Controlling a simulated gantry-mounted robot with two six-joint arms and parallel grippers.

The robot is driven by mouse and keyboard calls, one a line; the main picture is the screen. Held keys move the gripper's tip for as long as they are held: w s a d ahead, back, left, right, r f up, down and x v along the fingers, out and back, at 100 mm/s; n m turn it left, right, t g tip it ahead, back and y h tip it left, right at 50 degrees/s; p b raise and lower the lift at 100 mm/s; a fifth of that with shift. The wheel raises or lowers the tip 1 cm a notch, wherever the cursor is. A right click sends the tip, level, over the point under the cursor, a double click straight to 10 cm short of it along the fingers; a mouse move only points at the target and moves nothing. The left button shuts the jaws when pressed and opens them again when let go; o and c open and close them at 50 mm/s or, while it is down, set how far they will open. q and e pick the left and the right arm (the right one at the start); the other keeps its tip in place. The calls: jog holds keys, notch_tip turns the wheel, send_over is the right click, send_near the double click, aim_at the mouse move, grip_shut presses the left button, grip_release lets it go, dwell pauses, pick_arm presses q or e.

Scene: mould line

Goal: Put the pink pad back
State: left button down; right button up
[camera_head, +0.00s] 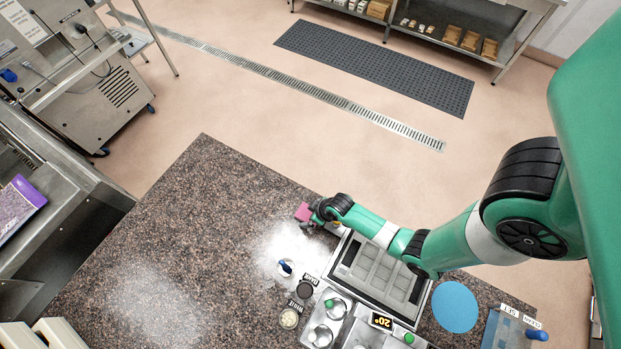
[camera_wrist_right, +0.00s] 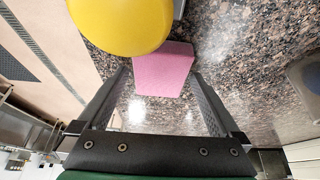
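The pink pad (camera_head: 302,212) is at the far edge of the speckled granite counter in the head view, just left of my right gripper (camera_head: 319,214). In the right wrist view the pink pad (camera_wrist_right: 163,72) is a block straight ahead, at the fingertips of my right gripper (camera_wrist_right: 163,72). The two fingers stand wide apart, one on each side of it, with narrow gaps seen beside its near end. I cannot tell whether the tips touch it. My left gripper is not in view.
A yellow round thing (camera_wrist_right: 120,22) lies close by the pad in the wrist view. A grey mould tray (camera_head: 376,274), small metal pans (camera_head: 327,322), a blue disc (camera_head: 455,306) and a small jar (camera_head: 289,318) stand on the counter (camera_head: 215,200). The counter's left part is clear.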

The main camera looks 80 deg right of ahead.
jog(key=shift+r, duration=0.1)
jog(key=p+v, duration=0.9)
jog(key=v, duration=0.3)
